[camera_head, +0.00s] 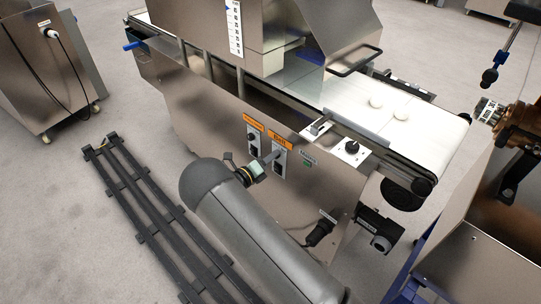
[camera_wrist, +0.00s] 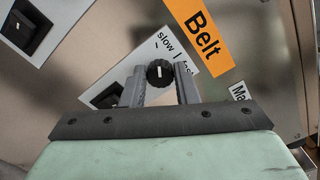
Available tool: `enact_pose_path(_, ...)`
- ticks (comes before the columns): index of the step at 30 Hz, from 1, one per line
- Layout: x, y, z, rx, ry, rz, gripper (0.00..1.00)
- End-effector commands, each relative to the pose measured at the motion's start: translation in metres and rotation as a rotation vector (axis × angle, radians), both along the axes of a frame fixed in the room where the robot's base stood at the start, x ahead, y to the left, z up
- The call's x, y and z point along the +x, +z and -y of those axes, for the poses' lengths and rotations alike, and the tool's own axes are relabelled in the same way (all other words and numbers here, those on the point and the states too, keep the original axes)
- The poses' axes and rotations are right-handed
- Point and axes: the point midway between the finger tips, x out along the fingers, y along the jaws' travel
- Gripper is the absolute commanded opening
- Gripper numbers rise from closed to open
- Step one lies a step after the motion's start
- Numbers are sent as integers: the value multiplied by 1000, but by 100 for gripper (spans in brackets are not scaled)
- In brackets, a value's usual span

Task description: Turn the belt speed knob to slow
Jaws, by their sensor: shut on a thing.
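The belt speed knob (camera_wrist: 159,72) is small, round and black with a white mark, on a white plate (camera_wrist: 130,66) with "slow" lettering under an orange "Belt" label (camera_wrist: 202,32). The mark stands about upright in the wrist view, roughly towards "slow". My gripper (camera_wrist: 163,78) is shut on the knob, one finger on each side. The right finger partly covers the other lettering. In the head view my gripper (camera_head: 270,158) is at the right orange-labelled panel (camera_head: 280,160) on the machine's side; the knob is not clearly visible there.
A dark switch (camera_wrist: 108,95) sits lower left on the same plate. Another labelled panel (camera_head: 253,139) is just left. A black rack (camera_head: 150,205) lies on the floor at left.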

Motion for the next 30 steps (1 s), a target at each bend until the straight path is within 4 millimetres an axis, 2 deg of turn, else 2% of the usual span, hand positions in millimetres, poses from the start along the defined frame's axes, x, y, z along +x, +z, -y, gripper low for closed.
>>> enact_pose_path(19,-1,-1,-1,-33,1,-32,4)
enact_pose_path(20,-1,-1,-1,-33,1,-32,36)
enact_pose_path(21,-1,-1,-1,-33,1,-32,47)
enact_pose_path(22,-1,-1,-1,-33,1,-32,49)
enact_pose_path(30,-1,0,-1,-34,1,-31,49)
